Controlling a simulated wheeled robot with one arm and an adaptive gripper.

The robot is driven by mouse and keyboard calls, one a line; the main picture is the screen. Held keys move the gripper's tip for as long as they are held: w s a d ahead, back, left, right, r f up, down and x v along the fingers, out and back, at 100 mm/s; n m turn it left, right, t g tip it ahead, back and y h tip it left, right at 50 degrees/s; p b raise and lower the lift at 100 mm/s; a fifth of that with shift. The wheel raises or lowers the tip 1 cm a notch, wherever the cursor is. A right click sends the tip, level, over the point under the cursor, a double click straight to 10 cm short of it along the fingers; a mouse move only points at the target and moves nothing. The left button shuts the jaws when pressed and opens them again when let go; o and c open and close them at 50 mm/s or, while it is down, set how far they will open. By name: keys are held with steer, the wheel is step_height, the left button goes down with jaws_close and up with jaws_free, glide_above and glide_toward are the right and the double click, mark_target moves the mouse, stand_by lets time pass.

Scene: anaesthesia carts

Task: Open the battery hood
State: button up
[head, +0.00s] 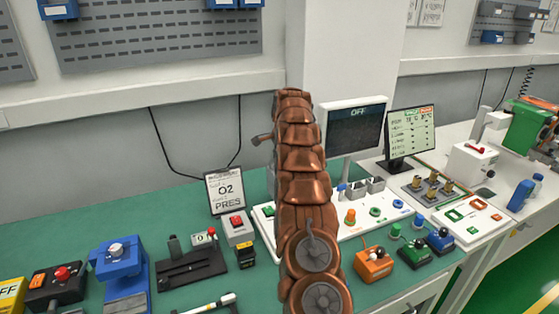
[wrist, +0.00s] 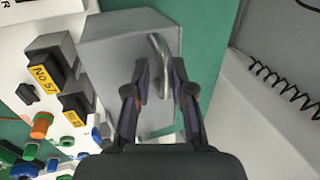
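A grey box-shaped hood (wrist: 115,50) with a curved metal handle (wrist: 160,55) fills the middle of the wrist view; I take it for the battery hood. My gripper (wrist: 160,78) is at the hood's handle side, with its two dark fingers apart. The handle's lower part lies between the fingers, with visible gaps; I cannot tell whether either finger touches it. The hood looks closed, though its lower edge is partly hidden by my gripper. In the head view my brown arm covers the middle, and I cannot make out the gripper or the hood there.
Two grey blocks with yellow labels (wrist: 45,75) stand close left of the hood on a white panel, with an orange knob (wrist: 41,125) nearby. A coiled black cable (wrist: 285,80) hangs at the right. In the head view, a monitor reading OFF (head: 355,125) stands right of my arm.

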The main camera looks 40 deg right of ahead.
steer(key=shift+r, duration=0.1)
steer(key=v, duration=0.7)
steer(key=shift+o, duration=0.3)
steer(key=shift+s+r, duration=0.1)
steer(key=shift+r, duration=0.05)
